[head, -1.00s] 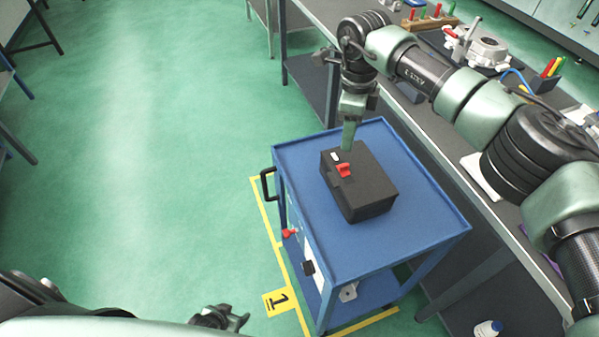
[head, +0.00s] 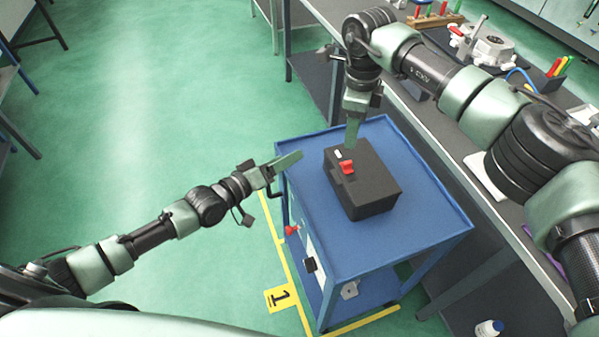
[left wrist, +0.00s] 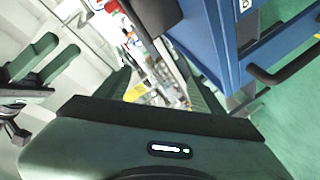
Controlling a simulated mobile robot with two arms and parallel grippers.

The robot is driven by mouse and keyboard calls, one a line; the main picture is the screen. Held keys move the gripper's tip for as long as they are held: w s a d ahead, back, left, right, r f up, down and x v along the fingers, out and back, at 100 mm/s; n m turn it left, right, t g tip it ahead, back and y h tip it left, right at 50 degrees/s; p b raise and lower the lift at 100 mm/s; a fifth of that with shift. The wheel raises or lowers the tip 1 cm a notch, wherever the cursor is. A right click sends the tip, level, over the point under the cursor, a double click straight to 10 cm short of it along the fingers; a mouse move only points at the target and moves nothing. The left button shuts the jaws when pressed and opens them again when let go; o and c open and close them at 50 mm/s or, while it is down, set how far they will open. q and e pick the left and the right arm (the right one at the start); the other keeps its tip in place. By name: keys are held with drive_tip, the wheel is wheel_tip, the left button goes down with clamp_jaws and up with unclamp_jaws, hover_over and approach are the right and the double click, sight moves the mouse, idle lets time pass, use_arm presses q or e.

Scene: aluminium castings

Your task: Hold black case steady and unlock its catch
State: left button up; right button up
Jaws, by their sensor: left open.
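The black case (head: 368,190) sits on the blue cart's top, with a red catch (head: 347,167) and a small white mark on its upper face. My left gripper (head: 292,157) is open and empty at the cart's left edge, left of the case and apart from it. In the left wrist view its two fingers (left wrist: 160,90) are spread, and a dark block that looks like the case (left wrist: 153,14) is at the top. My right gripper (head: 353,146) points down at the case's far side; contact is unclear. Its two fingers show apart in the left wrist view (left wrist: 58,60).
The blue cart (head: 420,235) has a raised rim and a black handle (head: 268,190) on its left. A grey workbench (head: 445,150) with castings and tools runs along the right. Green floor on the left is clear.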

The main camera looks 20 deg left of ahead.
use_arm(q)
drive_tip(key=n+g+h, duration=0.1)
drive_tip(key=n, duration=0.1)
approach(328, 160)
drive_tip(key=shift+w, duration=0.35)
drive_tip(key=x, duration=0.7)
drive_tip(key=shift+w+d+f, duration=0.15)
drive_tip(key=shift+f, duration=0.1)
